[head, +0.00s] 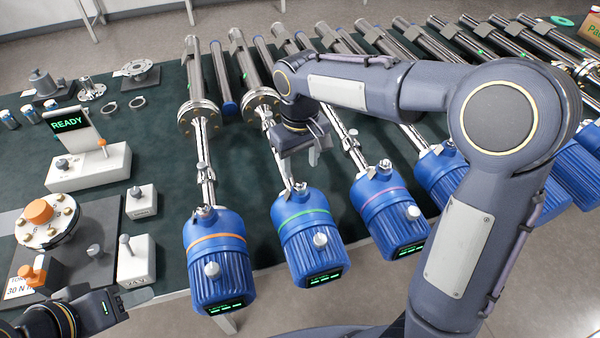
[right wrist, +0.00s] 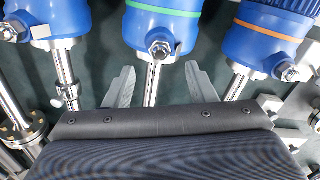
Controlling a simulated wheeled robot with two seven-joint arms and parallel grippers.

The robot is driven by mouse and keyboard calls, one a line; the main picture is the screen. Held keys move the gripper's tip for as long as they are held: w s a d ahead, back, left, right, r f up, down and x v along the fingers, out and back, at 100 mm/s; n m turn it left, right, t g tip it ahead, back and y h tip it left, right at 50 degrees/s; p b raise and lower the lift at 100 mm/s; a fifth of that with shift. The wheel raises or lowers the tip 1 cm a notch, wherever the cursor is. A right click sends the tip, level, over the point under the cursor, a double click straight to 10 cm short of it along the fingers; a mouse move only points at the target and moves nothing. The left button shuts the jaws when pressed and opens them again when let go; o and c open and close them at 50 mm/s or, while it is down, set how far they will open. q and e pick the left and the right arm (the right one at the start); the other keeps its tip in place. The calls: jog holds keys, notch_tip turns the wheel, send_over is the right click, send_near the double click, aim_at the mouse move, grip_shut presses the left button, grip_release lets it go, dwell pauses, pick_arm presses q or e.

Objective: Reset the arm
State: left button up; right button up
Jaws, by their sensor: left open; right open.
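My right gripper (head: 298,162) is over the table at the stem of the green-banded blue transmitter (head: 306,237). In the right wrist view the two fingers of the right gripper (right wrist: 159,70) are apart, on either side of the metal stem (right wrist: 152,88) below the green band. I cannot tell whether either finger touches it. My left gripper (head: 132,301) is open and empty at the lower left, near a white block with a knob (head: 136,262). My right arm crosses the head view and hides parts of the units on the right.
An orange-banded transmitter (head: 217,262) and a pink-banded transmitter (head: 389,208) flank the green-banded one. Several more stand to the right. A READY display (head: 70,124) and a flange fixture with an orange cap (head: 47,222) are at left.

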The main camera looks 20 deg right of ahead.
jog(key=shift+r, duration=0.95)
jog(key=shift+s+d+r, duration=0.15)
jog(key=s+d+r+m+t+y, duration=0.25)
jog(key=s+d, duration=0.35)
jog(key=s, duration=0.4)
jog(key=s+d+f+m+t+y, duration=0.1)
jog(key=s+f+m+t, duration=0.1)
jog(key=s, duration=1)
jog(key=shift+f+t, duration=0.55)
jog(key=shift+f, duration=0.4)
jog(key=shift+w, duration=0.1)
